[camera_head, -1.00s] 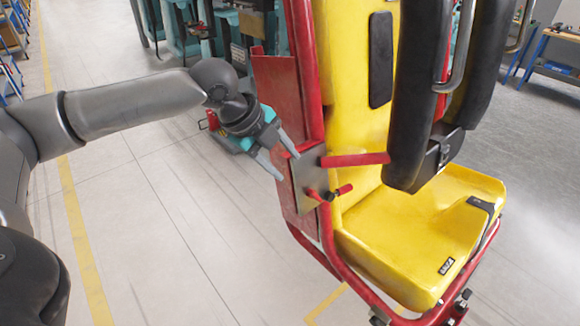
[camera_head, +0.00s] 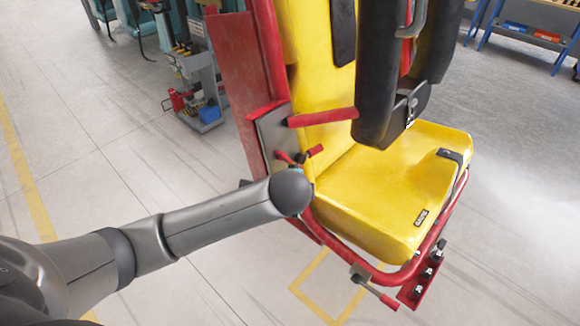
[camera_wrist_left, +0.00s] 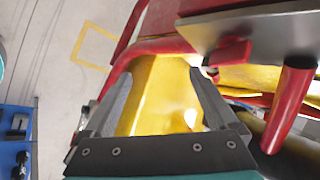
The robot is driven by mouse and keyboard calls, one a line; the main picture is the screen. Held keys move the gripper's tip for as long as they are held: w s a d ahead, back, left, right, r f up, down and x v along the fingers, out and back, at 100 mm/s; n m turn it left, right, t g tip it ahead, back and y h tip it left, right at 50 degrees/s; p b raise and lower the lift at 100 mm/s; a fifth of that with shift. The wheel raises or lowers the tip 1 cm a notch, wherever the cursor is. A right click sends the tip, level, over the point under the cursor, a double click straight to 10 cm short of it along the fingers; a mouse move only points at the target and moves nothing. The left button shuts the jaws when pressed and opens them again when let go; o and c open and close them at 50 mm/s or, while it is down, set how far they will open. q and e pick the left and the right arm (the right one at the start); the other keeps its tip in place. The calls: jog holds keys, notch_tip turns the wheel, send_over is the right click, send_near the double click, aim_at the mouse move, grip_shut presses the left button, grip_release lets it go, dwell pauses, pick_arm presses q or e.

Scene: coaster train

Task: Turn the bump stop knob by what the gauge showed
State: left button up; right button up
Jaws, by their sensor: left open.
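A yellow ride seat in a red frame (camera_head: 400,190) fills the right half of the head view. On its left side a grey plate (camera_head: 272,132) carries small red handles (camera_head: 313,151). Low at the front right, a red bracket (camera_head: 420,287) holds several dark knobs (camera_head: 436,256); I cannot tell which is the bump stop knob. No gauge reading is legible. My left gripper (camera_wrist_left: 161,75) is open and empty in the wrist view, with yellow seat surface beyond its fingers. In the head view my own arm hides it. My right gripper is not in view.
A red-gripped lever (camera_head: 376,289) sticks out below the seat. Black padded restraints (camera_head: 385,80) hang above the seat. In the wrist view the plate (camera_wrist_left: 255,35) and a red handle (camera_wrist_left: 290,105) are close at the right. Open floor (camera_head: 120,150) lies left.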

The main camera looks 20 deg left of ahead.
pick_arm(q)
jog(key=f+n+y, duration=0.2)
jog(key=n+t+y+b, duration=0.4)
jog(key=n+y+b, duration=0.1)
jog(key=n+y, duration=0.45)
send_near(287, 161)
jog(key=shift+n, duration=0.35)
jog(key=p+x, duration=0.2)
jog(key=x, duration=0.6)
jog(key=shift+w+a+r+p, duration=0.1)
jog(key=shift+a+r+p, duration=0.1)
jog(key=shift+p, duration=0.2)
jog(key=c, duration=1.4)
jog(key=shift+o, duration=0.2)
